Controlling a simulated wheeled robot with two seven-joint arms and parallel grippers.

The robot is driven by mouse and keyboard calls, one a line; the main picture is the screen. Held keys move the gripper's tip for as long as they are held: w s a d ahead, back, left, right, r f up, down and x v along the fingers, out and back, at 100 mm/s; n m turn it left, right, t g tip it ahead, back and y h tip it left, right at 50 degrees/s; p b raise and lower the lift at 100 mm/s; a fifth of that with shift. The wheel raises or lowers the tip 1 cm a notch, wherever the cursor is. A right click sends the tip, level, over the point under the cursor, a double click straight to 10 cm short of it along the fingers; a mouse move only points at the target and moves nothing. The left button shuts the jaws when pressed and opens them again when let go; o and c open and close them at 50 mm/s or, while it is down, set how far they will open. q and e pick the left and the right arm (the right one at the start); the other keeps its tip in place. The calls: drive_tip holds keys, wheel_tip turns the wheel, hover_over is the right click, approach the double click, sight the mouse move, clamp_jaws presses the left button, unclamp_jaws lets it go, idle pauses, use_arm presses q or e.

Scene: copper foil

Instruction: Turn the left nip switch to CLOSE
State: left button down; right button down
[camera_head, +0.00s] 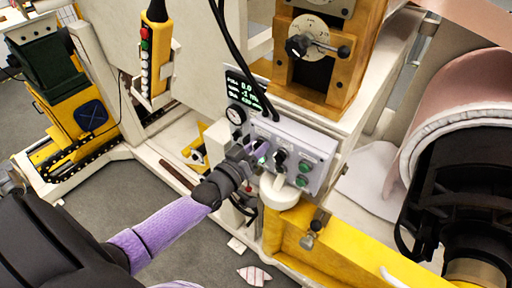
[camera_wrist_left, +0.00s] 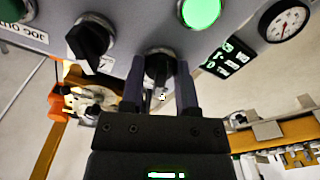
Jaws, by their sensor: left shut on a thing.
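The left nip switch (camera_wrist_left: 158,68) is a black rotary knob on the grey control panel (camera_head: 318,158). In the wrist view it sits between the two dark fingers of my left gripper (camera_wrist_left: 160,68), which is shut on it. In the head view my left gripper (camera_head: 258,153) reaches the panel's left part and hides most of that switch. Which position the knob points to cannot be read. A second black switch (camera_head: 280,158) is just to the right on the panel; it also shows in the wrist view (camera_wrist_left: 90,40). My right gripper is not in view.
A lit green lamp (camera_wrist_left: 201,12) is close to the gripped switch. Green buttons (camera_head: 303,181) sit at the panel's right. A round gauge (camera_head: 236,114) and a dark display (camera_head: 245,90) are above left. Black cables hang above the panel. A yellow beam (camera_head: 345,258) runs below.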

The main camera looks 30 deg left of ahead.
use_arm(q)
drive_tip(key=shift+n, duration=0.6)
drive_tip(key=c, duration=0.7)
unclamp_jaws()
drive_tip(key=s, duration=1)
drive_tip(key=shift+a, duration=0.4)
